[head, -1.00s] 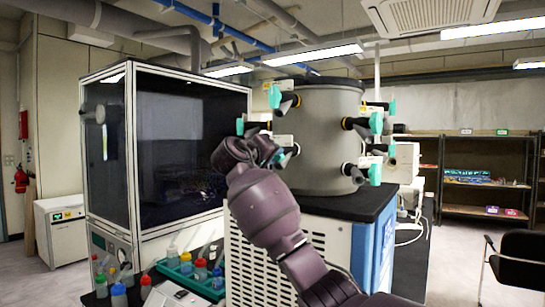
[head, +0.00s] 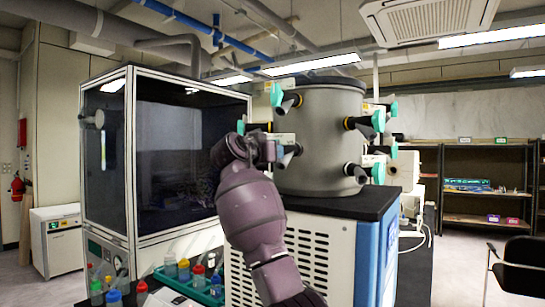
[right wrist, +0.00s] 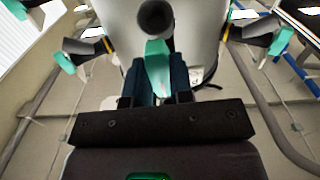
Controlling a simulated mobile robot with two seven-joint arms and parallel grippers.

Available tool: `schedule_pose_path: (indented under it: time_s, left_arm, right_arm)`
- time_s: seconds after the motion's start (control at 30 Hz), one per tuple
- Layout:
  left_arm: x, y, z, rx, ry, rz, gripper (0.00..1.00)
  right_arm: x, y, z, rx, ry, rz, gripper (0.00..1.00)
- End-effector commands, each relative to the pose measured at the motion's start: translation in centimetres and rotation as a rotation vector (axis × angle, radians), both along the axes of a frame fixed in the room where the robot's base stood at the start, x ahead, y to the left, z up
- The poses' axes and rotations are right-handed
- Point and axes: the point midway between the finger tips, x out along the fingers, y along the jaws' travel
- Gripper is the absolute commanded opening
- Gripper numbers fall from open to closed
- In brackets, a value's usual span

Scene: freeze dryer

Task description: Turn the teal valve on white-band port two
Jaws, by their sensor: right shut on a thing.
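The grey freeze-dryer drum (head: 320,140) carries several black ports with teal valves. My right gripper (head: 266,150) is at the drum's lower left port (head: 288,158). In the right wrist view, my right gripper (right wrist: 160,85) has its dark fingers shut on a teal valve (right wrist: 157,62), which hangs below a dark round port (right wrist: 156,18). In the head view this valve is hidden behind my gripper. I cannot make out a white band on this port. My left gripper is not in view.
Other teal valves sit close by: upper left (head: 276,95), left (head: 240,127), and front right (head: 378,121) and (head: 378,172). A glass-fronted cabinet (head: 165,150) stands left of my arm. Bottles in a green tray (head: 205,293) are low in front.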

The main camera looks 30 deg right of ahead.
Motion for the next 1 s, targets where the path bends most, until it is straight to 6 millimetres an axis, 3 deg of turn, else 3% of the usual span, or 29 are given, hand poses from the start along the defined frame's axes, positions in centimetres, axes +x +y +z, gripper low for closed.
schedule_pose_path:
  time_s: [0.67,0.7,0.8,0.87,1.0]
  left_arm:
    - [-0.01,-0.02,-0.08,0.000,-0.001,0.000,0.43]
    - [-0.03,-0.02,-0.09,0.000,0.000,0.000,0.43]
    - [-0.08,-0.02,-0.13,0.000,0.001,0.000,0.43]
    - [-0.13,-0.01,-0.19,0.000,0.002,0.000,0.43]
    - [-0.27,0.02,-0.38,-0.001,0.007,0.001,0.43]
  right_arm:
    - [0.04,0.07,0.03,0.022,-0.056,0.001,0.00]
    - [0.04,0.07,0.02,0.022,-0.056,0.001,0.26]
    - [0.04,0.06,0.03,0.022,-0.055,0.001,0.41]
    - [0.04,0.06,0.02,0.023,-0.054,0.001,0.47]
    - [0.04,0.05,0.02,0.023,-0.054,0.001,0.47]
